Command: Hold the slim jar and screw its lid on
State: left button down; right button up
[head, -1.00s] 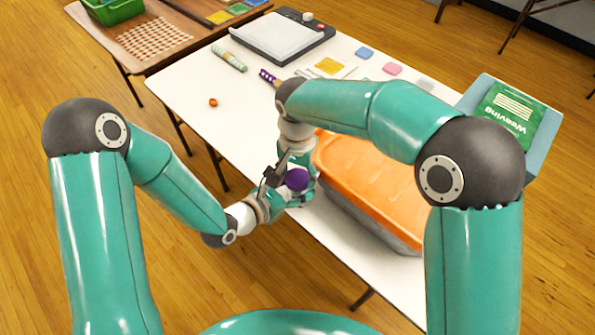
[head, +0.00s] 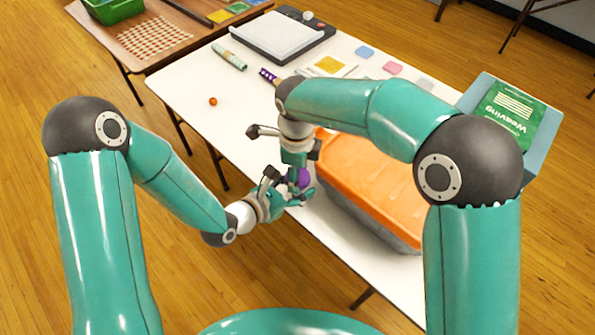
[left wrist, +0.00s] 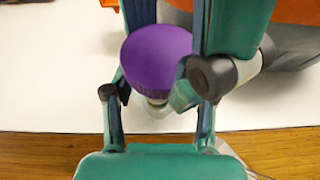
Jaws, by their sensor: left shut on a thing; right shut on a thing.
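The purple lid (head: 299,178) is round and sits at the top of the slim jar; it also shows in the left wrist view (left wrist: 157,55). A small pale, clear part of the jar (left wrist: 156,102) shows under the lid; the rest is hidden by my grippers. I cannot tell how far down the lid sits. My left gripper (head: 291,187) is shut on the jar at the table's front edge. My right gripper (head: 296,164) is above it, shut on the lid, its fingertips partly hidden.
A grey bin with an orange cover (head: 375,180) stands close on the right. A small orange ball (head: 213,101), a patterned roll (head: 229,57) and a purple dotted item (head: 269,76) lie farther back. The white table (head: 190,90) is mostly clear on the left.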

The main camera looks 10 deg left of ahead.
jog(key=o, duration=0.8)
jog(key=shift+c, duration=0.2)
jog(key=shift+r, duration=2.25)
jog(key=shift+c, duration=0.5)
